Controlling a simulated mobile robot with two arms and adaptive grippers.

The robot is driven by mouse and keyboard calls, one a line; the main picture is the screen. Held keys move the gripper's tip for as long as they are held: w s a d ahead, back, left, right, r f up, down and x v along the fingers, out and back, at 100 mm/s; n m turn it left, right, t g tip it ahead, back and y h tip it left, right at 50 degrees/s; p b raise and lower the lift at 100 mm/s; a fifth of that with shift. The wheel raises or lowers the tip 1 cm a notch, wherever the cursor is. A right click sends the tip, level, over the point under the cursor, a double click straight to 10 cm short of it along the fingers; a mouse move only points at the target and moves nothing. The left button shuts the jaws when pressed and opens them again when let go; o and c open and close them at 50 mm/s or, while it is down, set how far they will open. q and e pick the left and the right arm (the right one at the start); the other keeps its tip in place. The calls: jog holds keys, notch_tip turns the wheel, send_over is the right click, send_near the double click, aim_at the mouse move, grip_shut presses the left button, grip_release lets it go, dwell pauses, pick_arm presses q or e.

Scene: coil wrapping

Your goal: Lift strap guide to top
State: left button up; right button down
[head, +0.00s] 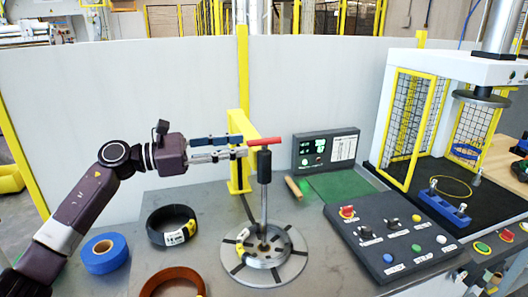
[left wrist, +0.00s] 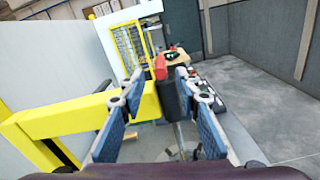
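What looks like the strap guide is a black cylinder (head: 264,167) with a red bar (head: 265,141) at its top, on an upright metal rod (head: 264,205). The rod stands in the middle of a round slotted metal base (head: 232,263). My left gripper (head: 246,147) reaches in from the left, level with the red bar, its fingertips just left of the black cylinder. In the left wrist view the fingers are spread, with the black cylinder (left wrist: 176,98) and red bar (left wrist: 160,68) beyond or between the tips; contact cannot be told. My right gripper is not in view.
A yellow post (head: 237,170) stands close behind the gripper. A black coil (head: 172,226), blue tape roll (head: 105,253) and brown ring (head: 172,283) lie on the table at left. A control panel (head: 392,243) and a caged press (head: 440,110) are at right.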

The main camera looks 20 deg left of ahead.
aim_at(264, 141)
pick_arm(q)
jog(key=p+x, duration=0.3)
jog(key=x, duration=0.4)
jog(key=shift+d+r, duration=0.1)
jog(key=shift+r, duration=0.1)
jog(key=shift+w+d+f, duration=0.1)
jog(key=shift+w+d, duration=0.1)
jog(key=shift+d, duration=0.05)
jog(key=shift+c, duration=0.5)
grip_shut()
